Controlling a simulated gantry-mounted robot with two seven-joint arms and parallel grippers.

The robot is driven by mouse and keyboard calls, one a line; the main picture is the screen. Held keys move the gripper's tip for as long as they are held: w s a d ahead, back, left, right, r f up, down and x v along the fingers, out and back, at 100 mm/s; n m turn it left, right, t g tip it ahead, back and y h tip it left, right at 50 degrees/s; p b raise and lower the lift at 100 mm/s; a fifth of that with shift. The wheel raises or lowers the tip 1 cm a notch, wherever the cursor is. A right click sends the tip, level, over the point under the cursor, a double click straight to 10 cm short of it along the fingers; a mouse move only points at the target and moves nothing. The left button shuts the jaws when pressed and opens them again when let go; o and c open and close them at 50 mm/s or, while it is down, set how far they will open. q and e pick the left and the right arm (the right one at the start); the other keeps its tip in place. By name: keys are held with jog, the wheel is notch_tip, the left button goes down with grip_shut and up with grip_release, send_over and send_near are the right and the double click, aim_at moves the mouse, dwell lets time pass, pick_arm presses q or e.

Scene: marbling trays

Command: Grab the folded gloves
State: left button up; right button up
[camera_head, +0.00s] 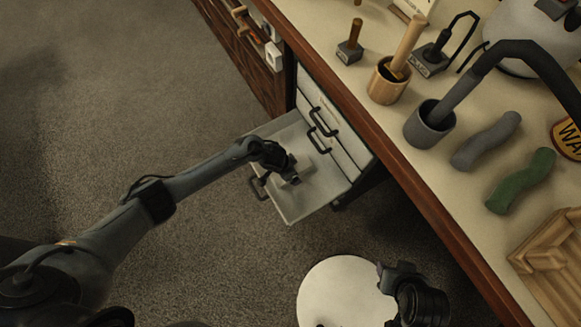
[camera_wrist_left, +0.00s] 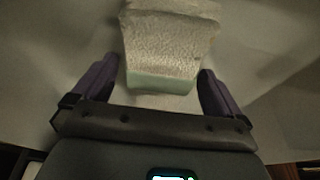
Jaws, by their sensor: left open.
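My left gripper (camera_head: 287,174) reaches down into an open pale drawer (camera_head: 318,203) under the bench. In the left wrist view the folded gloves (camera_wrist_left: 170,48) are a thick, pale, rough-textured bundle with a light green lower edge. The two purple fingers of my left gripper (camera_wrist_left: 155,90) stand open, one on each side of the bundle's near end, with small gaps visible. In the head view the gloves are mostly hidden by the gripper. My right arm's dark end (camera_head: 410,295) shows at the bottom; its fingers cannot be made out.
Closed drawers with black handles (camera_head: 322,122) stand behind the open one. The bench top (camera_head: 440,185) holds a wooden cup (camera_head: 389,82), a grey cup (camera_head: 429,125), grey (camera_head: 486,140) and green (camera_head: 521,180) wavy pieces, and a wooden tray (camera_head: 550,262). A round white top (camera_head: 340,290) stands below. Floor is clear at left.

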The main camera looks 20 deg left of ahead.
pick_arm(q)
jog(key=shift+c, duration=0.3)
jog(key=c, duration=1)
jog(key=shift+o, duration=0.2)
jog(key=shift+r, duration=0.1)
